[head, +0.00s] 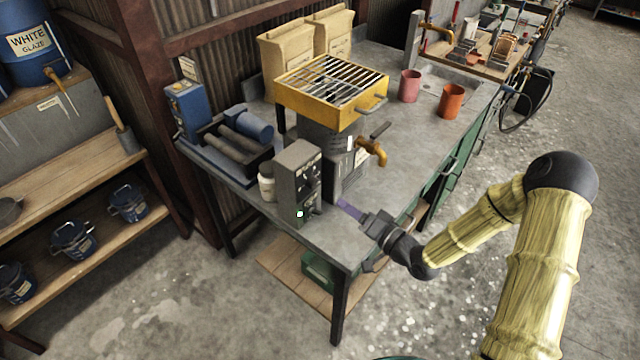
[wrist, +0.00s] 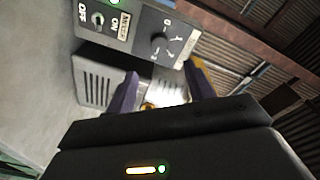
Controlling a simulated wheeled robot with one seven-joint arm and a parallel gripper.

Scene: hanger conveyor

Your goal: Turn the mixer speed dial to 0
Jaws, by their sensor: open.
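The mixer control box (head: 297,180) is a grey upright box near the front edge of the bench, with its dark panel facing my gripper. In the wrist view its panel carries a black round speed dial (wrist: 158,44) with a scale marked around it, a 0 among the marks. I cannot tell the dial's exact setting. A toggle switch (wrist: 97,18) labelled ON and OFF sits beside the dial. My gripper (head: 343,205) has purple fingers; it is open and empty, a little right of the box. In the wrist view the fingers (wrist: 162,74) are spread and apart from the dial.
Two cups (head: 451,101) stand farther back. The bench top (head: 400,150) right of the tap is clear.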

